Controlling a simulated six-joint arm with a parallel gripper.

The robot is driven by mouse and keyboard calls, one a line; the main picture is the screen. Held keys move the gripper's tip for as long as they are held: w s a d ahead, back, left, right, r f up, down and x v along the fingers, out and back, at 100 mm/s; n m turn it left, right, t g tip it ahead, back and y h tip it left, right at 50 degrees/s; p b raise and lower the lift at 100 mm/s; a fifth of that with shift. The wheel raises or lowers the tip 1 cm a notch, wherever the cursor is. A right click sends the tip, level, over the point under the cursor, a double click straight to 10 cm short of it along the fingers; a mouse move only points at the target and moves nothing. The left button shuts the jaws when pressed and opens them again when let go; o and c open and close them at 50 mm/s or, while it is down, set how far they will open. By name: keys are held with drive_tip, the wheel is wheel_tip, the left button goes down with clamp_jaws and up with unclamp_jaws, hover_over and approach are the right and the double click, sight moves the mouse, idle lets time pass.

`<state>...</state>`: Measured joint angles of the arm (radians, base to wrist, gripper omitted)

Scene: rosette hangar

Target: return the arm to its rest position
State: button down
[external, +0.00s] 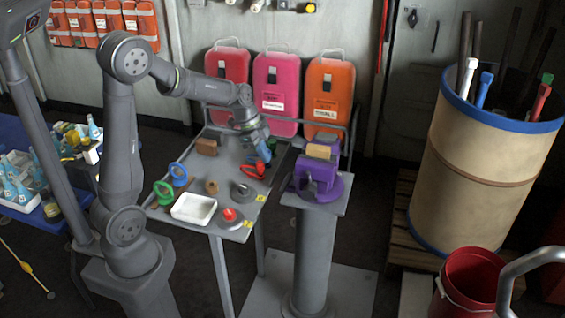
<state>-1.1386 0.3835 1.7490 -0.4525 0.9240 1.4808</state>
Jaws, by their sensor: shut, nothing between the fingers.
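My gripper (262,152) is at the end of my arm, pointing down over the back right part of the grey table (225,167). It is shut, with nothing seen between the fingers. It is close to a red item (254,171) on the table; I cannot tell whether they touch. My arm reaches from its base at the lower left, across to the right over the table's back edge. The fingertips are small and partly dark in this view.
The table holds a white tray (194,209), a red-topped button (230,215), green and blue rings and a brown block (207,147). A purple vise (318,178) with a tan block stands right. Upright cases (276,93) stand behind. A drum (480,170) and red bucket (470,285) are farther right.

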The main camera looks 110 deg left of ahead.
drive_tip(key=a+f+m+h, duration=0.1)
drive_tip(key=f+m, duration=0.1)
drive_tip(key=f, duration=0.1)
drive_tip(key=a+f+m, duration=0.1)
drive_tip(key=f+m, duration=0.1)
drive_tip(key=f, duration=0.1)
drive_tip(key=a+f+m+g+h, duration=0.1)
drive_tip(key=f+m, duration=0.2)
drive_tip(key=shift+w+a+f+h, duration=0.1)
drive_tip(key=shift+a+f+h, duration=0.1)
drive_tip(key=shift+a+h, duration=0.15)
drive_tip(key=shift+a+m, duration=0.25)
drive_tip(key=shift+m, duration=0.25)
